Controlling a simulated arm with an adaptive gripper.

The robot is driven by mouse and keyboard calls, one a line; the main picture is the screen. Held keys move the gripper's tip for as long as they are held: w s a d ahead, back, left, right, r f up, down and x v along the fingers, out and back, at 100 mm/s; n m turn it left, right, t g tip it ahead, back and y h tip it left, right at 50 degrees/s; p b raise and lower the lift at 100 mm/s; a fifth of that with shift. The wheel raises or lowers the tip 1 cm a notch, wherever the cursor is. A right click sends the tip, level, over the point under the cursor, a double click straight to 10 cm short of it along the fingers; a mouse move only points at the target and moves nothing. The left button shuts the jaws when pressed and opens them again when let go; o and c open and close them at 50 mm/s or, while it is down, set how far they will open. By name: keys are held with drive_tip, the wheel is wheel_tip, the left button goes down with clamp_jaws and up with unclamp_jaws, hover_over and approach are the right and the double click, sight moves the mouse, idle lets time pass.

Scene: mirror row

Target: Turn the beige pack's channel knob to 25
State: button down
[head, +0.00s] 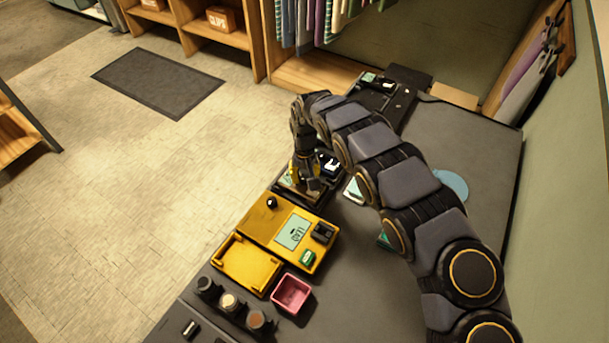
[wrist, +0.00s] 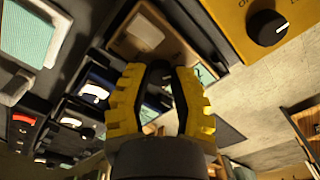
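The beige pack (head: 287,187) lies just beyond the yellow pack in the head view, mostly covered by my gripper (head: 303,178). In the wrist view a beige panel (wrist: 129,44) with a pale part on it shows past the fingers. My gripper also shows in the wrist view (wrist: 160,70), its two yellow fingers pointing at the beige panel. Something dark fills the space between the fingertips, and I cannot tell whether it is the knob or the finger pads. The channel knob and its setting are not readable.
The yellow pack (head: 262,226) has a black knob, a screen and a green block. A yellow tray (head: 247,264), a pink box (head: 291,293) and several round pots stand nearer. Other packs line the dark counter (head: 370,300). A light blue disc (head: 452,184) lies right of my arm.

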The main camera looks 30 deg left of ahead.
drive_tip(key=shift+n, duration=0.4)
drive_tip(key=n, duration=0.9)
drive_tip(key=shift+f+n, duration=0.15)
drive_tip(key=shift+n, duration=1.95)
drive_tip(key=shift+s+n, duration=0.1)
drive_tip(key=shift+n, duration=0.2)
